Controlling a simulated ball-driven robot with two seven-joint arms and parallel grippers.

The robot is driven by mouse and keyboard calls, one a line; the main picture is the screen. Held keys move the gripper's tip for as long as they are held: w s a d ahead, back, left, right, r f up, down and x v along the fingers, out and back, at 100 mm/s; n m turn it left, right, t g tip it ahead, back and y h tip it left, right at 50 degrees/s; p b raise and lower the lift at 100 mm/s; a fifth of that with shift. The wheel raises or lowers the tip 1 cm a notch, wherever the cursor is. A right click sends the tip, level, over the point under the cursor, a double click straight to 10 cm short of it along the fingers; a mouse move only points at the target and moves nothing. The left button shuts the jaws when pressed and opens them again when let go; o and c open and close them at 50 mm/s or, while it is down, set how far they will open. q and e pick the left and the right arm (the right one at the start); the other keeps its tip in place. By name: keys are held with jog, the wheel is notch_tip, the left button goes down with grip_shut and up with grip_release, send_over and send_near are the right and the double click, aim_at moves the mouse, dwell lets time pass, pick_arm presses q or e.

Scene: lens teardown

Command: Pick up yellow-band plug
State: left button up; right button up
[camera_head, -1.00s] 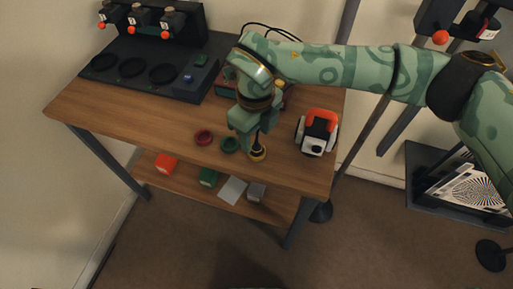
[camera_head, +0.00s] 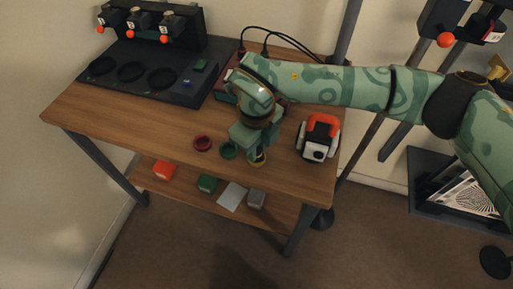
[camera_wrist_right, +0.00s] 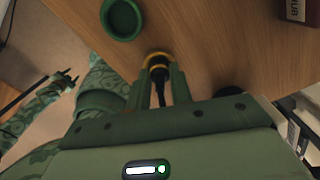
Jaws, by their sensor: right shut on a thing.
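The yellow-band plug (camera_wrist_right: 157,60) stands near the front edge of the wooden table, its yellow ring and dark stem showing in the right wrist view. Its yellow base shows just below my right gripper in the head view (camera_head: 260,161). My right gripper (camera_wrist_right: 160,84) is shut on the plug, one finger on each side of the stem. The plug's base looks to be at the table surface; I cannot tell whether it touches. A green patterned arm of mine with dark prongs (camera_wrist_right: 66,77) shows at the left of the wrist view, too small to read.
A green ring dish (camera_head: 229,150) lies just left of my right gripper, with a dark red one (camera_head: 203,143) beyond it. A white device with an orange handle (camera_head: 319,139) stands to the right. A black station (camera_head: 130,88) fills the back left. The front-left tabletop is clear.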

notch_tip(320, 180, up, 3)
jog(key=shift+f+p, duration=0.1)
jog(key=shift+p, duration=0.35)
pick_arm(q)
jog(key=shift+t, duration=0.3)
jog(key=r+p, duration=0.1)
jog(key=w+r+p, duration=0.1)
jog(key=r+p, duration=0.1)
jog(key=w+r+p, duration=0.1)
jog(key=r, duration=0.1)
jog(key=shift+w+r+p, duration=0.1)
jog(key=shift+w+p, duration=0.15)
jog(key=shift+p, duration=0.1)
pick_arm(e)
jog(key=s+a+r, duration=0.4)
jog(key=s+r, duration=0.6)
jog(key=s, duration=0.3)
jog(key=shift+s+a, duration=0.2)
jog(key=shift+f, duration=0.1)
